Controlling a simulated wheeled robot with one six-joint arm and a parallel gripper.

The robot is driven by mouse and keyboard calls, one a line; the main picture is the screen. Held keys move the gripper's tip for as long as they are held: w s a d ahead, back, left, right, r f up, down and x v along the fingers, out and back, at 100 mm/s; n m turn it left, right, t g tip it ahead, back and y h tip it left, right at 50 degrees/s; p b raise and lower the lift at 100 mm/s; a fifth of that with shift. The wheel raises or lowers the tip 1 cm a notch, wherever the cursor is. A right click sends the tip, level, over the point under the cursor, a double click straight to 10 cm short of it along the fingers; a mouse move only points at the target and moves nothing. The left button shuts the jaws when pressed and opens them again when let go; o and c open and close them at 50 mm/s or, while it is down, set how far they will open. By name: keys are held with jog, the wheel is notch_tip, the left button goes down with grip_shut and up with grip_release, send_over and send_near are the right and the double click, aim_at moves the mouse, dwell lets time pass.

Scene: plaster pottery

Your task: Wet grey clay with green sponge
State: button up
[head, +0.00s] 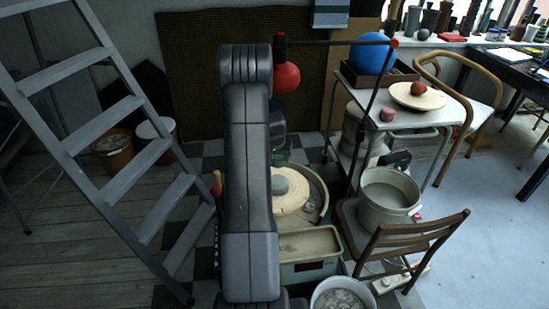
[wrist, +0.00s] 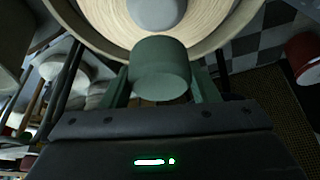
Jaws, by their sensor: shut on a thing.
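The green sponge (wrist: 160,68), a short dark-green cylinder, is held between the two fingers of my gripper (wrist: 161,84) in the wrist view. The grey clay (wrist: 157,10) is a smooth round lump on the pale wheel disc (wrist: 105,28), cut off by the top edge of that view. A strip of disc shows between sponge and clay, so they look apart. In the head view the grey clay (head: 280,185) sits on the potter's wheel (head: 296,200), partly behind my arm. My gripper is mostly hidden there behind the arm, just above and beyond the clay.
A tray-like basin (head: 308,243) stands in front of the wheel. A wooden chair (head: 412,237) holds a grey pot (head: 388,198) at right. A white trolley table (head: 437,115) carries a blue ball (head: 371,53). A ladder (head: 112,115) leans at left.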

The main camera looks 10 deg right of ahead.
jog(key=shift+f+b, duration=1.3)
jog(key=shift+f, duration=1.5)
jog(key=shift+f+b, duration=1.2)
jog(key=shift+s+f+b, duration=0.15)
jog(key=shift+b, duration=0.2)
dwell(1.9)
jog(key=shift+r+p, duration=1.95)
jog(key=shift+r, duration=2.15)
